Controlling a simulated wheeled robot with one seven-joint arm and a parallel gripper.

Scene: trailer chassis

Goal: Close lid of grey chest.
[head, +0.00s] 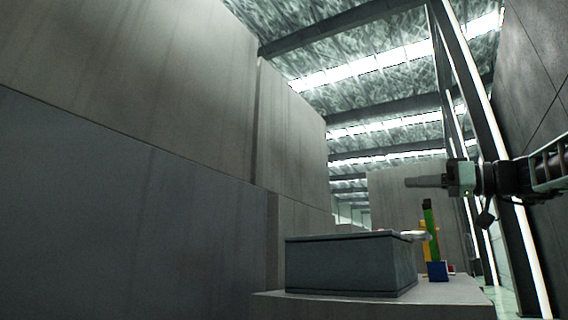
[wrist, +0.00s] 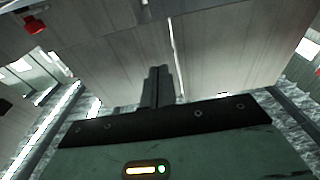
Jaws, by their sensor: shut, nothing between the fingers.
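The grey chest (head: 350,266) stands on a pale grey ledge or table in the lower middle of the head view. Its lid (head: 345,237) appears as a thin flat layer along the top and looks down on the box; the camera is too low to show its upper face. My gripper (head: 408,182) is above and to the right of the chest, pointing left, clear of it and touching nothing. Its fingers also show in the wrist view (wrist: 157,86), pressed together and empty. The chest cannot be made out in the wrist view.
The grey ledge (head: 270,302) carries the chest. Just right of it stand a blue block (head: 438,271), a green upright piece (head: 430,225) and a yellow piece. A small pale object (head: 416,234) shows at the lid's right edge. Tall grey walls rise left; air above the chest is free.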

